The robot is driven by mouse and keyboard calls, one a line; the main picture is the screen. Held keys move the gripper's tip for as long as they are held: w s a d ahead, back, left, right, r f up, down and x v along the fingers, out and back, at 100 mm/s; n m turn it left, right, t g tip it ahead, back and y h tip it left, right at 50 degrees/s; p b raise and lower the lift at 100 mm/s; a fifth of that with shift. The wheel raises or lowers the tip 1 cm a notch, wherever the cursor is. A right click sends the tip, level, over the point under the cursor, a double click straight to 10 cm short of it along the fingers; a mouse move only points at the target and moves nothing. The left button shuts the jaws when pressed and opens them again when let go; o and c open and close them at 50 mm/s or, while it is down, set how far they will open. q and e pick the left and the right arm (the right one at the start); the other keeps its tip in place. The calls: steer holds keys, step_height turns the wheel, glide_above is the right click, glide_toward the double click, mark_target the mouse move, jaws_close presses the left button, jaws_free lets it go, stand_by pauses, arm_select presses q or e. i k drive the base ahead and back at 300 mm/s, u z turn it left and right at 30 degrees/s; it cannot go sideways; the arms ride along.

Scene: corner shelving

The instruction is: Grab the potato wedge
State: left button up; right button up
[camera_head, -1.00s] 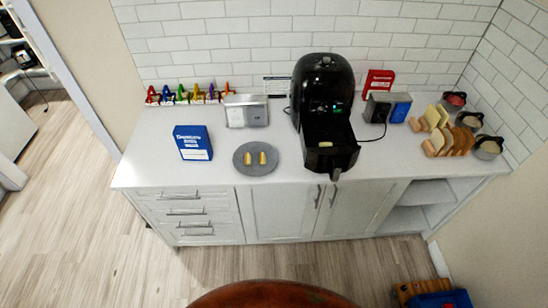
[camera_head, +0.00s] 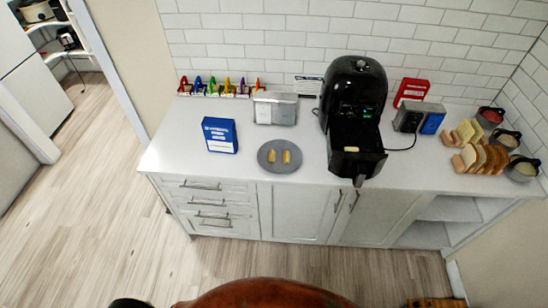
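Two yellow potato wedges, a left one (camera_head: 271,156) and a right one (camera_head: 286,156), lie side by side on a round grey plate (camera_head: 265,165) on the white counter. Another small yellow piece, which looks like a wedge (camera_head: 351,149), lies in the pulled-out drawer of the black air fryer (camera_head: 355,95), to the right of the plate. Neither of my grippers shows in the head view, so I cannot see their state.
Bread slices in a rack (camera_head: 482,158) and jars (camera_head: 507,138) stand at the right.

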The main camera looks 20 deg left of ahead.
mark_target(272, 156)
steer(key=z, duration=0.05)
steer(key=k, duration=0.5)
steer(key=u, duration=0.4)
steer(key=i, duration=1.1)
steer(key=u, duration=0.5)
